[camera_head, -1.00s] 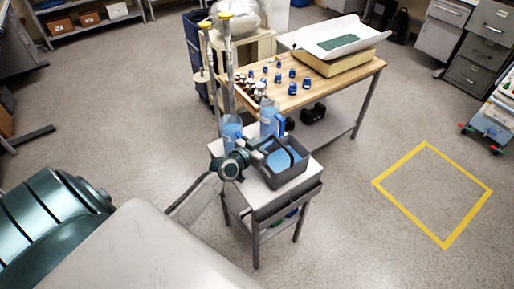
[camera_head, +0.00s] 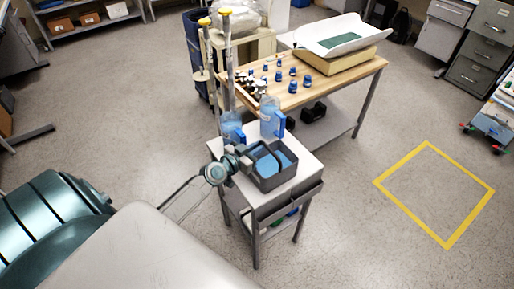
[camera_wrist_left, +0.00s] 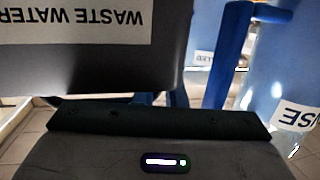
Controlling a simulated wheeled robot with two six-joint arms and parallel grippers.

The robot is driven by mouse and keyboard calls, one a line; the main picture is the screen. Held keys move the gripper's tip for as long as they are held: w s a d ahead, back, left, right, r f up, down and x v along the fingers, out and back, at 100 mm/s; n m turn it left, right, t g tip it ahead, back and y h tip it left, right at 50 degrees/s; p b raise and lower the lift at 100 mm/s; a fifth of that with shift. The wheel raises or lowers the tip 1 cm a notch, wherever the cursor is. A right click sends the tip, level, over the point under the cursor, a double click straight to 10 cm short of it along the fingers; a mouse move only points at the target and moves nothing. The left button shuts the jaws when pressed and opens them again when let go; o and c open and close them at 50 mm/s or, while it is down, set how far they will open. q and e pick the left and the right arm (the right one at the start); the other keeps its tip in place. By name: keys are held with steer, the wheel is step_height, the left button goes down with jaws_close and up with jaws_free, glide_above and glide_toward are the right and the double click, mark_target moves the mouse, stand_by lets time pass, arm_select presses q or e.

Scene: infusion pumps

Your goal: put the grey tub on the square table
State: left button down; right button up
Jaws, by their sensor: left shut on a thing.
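The grey tub (camera_head: 273,181), with light blue contents, is at the white-topped square table (camera_head: 306,174), over its front right part. I cannot tell whether its base touches the top. My left gripper (camera_head: 244,159) reaches in from the left and is shut on the tub's left side. In the left wrist view the tub (camera_wrist_left: 100,60) fills the upper left, with a "WASTE WATER" label upside down. The fingertips are hard to make out there. My right gripper is not in view.
Two blue jugs, one at the back (camera_head: 271,118) and one at the back left (camera_head: 232,128), stand close behind the tub. A wooden table (camera_head: 335,84) with blue-capped bottles and a scale is behind. Open floor, with a yellow square outline (camera_head: 433,194), lies right.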

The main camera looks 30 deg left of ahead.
arm_select(q)
steer(key=c, duration=1.5)
jaws_free()
steer(key=shift+f, duration=0.1)
steer(key=v, duration=1.2)
